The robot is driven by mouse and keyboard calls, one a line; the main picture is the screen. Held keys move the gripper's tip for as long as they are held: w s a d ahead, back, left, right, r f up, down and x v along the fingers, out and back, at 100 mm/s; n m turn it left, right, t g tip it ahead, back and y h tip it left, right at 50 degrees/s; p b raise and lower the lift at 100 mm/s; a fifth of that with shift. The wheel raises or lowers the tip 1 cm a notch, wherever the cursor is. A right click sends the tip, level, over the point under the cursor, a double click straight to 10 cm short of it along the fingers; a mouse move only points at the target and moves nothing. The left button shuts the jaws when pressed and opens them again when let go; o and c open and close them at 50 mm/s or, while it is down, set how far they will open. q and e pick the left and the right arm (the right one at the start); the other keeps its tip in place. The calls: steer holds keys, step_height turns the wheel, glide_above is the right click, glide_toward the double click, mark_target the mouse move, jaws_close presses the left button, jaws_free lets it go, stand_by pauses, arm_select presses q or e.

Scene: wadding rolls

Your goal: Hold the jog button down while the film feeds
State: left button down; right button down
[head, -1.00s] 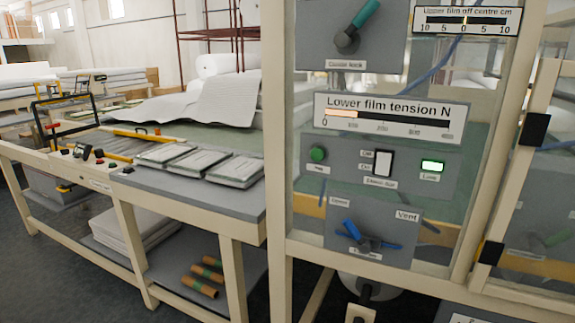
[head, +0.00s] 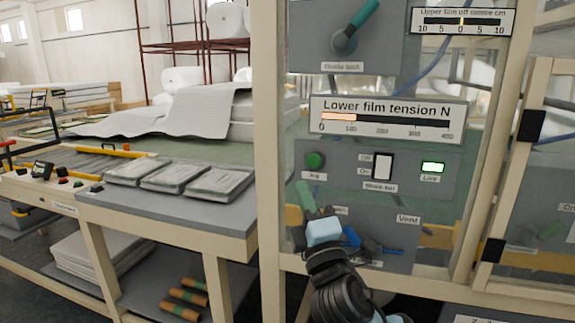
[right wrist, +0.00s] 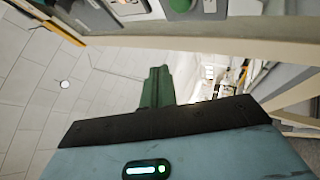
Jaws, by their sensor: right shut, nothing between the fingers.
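The green round jog button (head: 315,160) sits on a grey panel in the machine's clear front, with a "Jog" label under it. My right gripper (head: 304,187) is just below the button, its green fingers shut with nothing between them and pointing up. The fingertips look apart from the button. In the right wrist view the shut fingers (right wrist: 157,72) point up toward a green button (right wrist: 180,4) at the top edge. The lower film tension gauge (head: 387,119) shows an orange bar near 100. My left gripper is not in view.
Beside the button are a white rocker switch (head: 383,166) and a lit green "Live" lamp (head: 432,167). A blue vent handle (head: 352,236) is partly behind my right gripper. A teal-handled lever (head: 355,28) is above. A bench (head: 165,207) with stacked packs stands left.

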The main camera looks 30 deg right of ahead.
mark_target(314, 161)
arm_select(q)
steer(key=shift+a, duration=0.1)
arm_select(e)
steer(key=shift+a+r+t+h, duration=0.2)
steer(key=shift+r+t+h, duration=0.1)
steer(key=shift+r, duration=0.45)
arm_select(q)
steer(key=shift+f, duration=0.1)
arm_select(e)
steer(key=shift+w+d, duration=0.15)
